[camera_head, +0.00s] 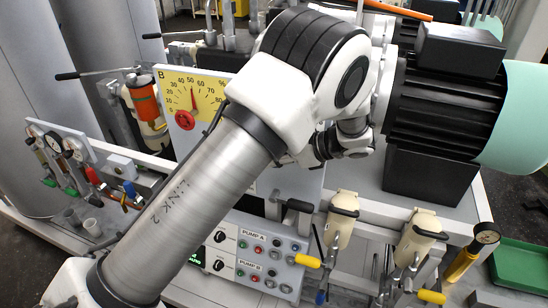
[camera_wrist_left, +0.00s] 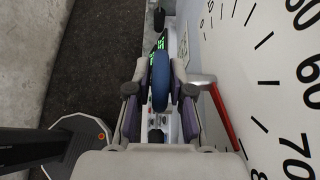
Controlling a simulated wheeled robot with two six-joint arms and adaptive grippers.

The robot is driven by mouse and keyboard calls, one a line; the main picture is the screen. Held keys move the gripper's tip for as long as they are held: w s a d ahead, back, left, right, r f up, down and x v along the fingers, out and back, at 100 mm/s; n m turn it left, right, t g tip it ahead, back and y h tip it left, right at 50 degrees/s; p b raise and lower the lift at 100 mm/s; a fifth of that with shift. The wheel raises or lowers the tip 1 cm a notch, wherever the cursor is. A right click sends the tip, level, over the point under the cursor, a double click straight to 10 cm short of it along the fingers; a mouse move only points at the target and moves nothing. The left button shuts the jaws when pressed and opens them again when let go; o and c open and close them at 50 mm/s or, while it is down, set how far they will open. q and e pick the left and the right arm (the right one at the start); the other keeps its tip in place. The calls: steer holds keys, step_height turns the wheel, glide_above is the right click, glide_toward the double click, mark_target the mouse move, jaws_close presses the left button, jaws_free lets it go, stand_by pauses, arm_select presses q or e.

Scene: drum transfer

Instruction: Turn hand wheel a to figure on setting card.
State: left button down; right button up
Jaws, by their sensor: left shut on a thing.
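In the left wrist view my left gripper (camera_wrist_left: 160,90) is shut on a blue hand wheel (camera_wrist_left: 161,75), seen nearly edge-on between the two fingers. A white dial (camera_wrist_left: 235,60) with black marks and large figures stands close on the right. A red pointer (camera_wrist_left: 224,118) slants across its lower part; its exact reading cannot be told. In the head view my left arm covers the gripper, this wheel and dial. Dial B (camera_head: 212,88), yellow and white, shows its red pointer near 50 and a red hub. I cannot make out a setting card. My right gripper is not in view.
The pump panel (camera_head: 260,255) with knobs and buttons lies below my arm. A black motor (camera_head: 440,110) fills the upper right. Valves and small gauges (camera_head: 55,145) stand at the left.

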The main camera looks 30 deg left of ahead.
arm_select(q)
steer(key=c, duration=1)
jaws_free()
steer(key=shift+c, duration=0.2)
steer(key=v, duration=0.7)
steer(key=shift+d, duration=0.2)
steer(key=shift+a, duration=0.15)
